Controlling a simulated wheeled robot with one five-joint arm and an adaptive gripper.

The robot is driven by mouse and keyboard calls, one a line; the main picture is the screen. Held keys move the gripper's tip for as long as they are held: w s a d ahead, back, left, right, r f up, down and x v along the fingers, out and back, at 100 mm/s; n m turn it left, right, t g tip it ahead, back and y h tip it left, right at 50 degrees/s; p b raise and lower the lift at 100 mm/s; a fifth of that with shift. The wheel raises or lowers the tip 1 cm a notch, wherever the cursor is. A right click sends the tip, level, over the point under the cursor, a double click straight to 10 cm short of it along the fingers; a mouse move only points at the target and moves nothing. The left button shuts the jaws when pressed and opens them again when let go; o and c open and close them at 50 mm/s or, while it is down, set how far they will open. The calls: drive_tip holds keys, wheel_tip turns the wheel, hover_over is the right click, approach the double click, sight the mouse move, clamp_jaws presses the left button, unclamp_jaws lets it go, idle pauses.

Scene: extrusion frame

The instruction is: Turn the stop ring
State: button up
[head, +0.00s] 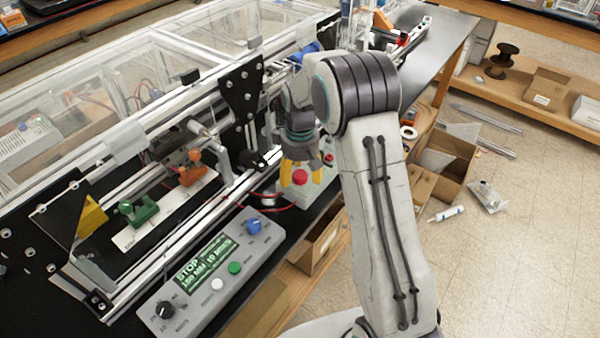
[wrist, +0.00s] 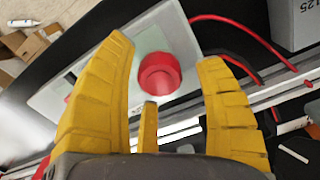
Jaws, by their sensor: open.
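A round red knob (head: 300,177) sits on a pale box (head: 296,192) beside the frame; I take it for the stop ring. The knob also shows in the wrist view (wrist: 160,75), on the box's light plate (wrist: 130,82). My gripper (wrist: 165,52) has its yellow fingers spread, with the knob in view between them. In the head view, my gripper (head: 300,168) points down at the box, the yellow fingers just behind the knob. I cannot tell whether any finger touches it. A smaller red part (head: 329,158) is farther back, beside my gripper.
A control console (head: 215,268) with a lit green display and knobs stands in front. Aluminium rails, a black perforated plate (head: 240,98) and clear covers (head: 75,120) are at the left. A red cable (wrist: 240,28) runs close to the box. Open cardboard boxes (head: 318,240) stand below.

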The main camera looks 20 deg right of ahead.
drive_tip(key=shift+f, duration=0.15)
drive_tip(key=shift+c, duration=0.4)
drive_tip(key=c, duration=1.1)
drive_tip(key=m+b, duration=0.1)
drive_tip(key=m, duration=0.3)
drive_tip(key=shift+f+m+b, duration=0.1)
drive_tip(key=shift+m+b, duration=0.25)
drive_tip(key=shift+m, duration=0.05)
drive_tip(key=m+b, duration=0.1)
drive_tip(key=m, duration=0.4)
drive_tip(key=shift+s+m, duration=0.1)
drive_tip(key=shift+m, duration=0.2)
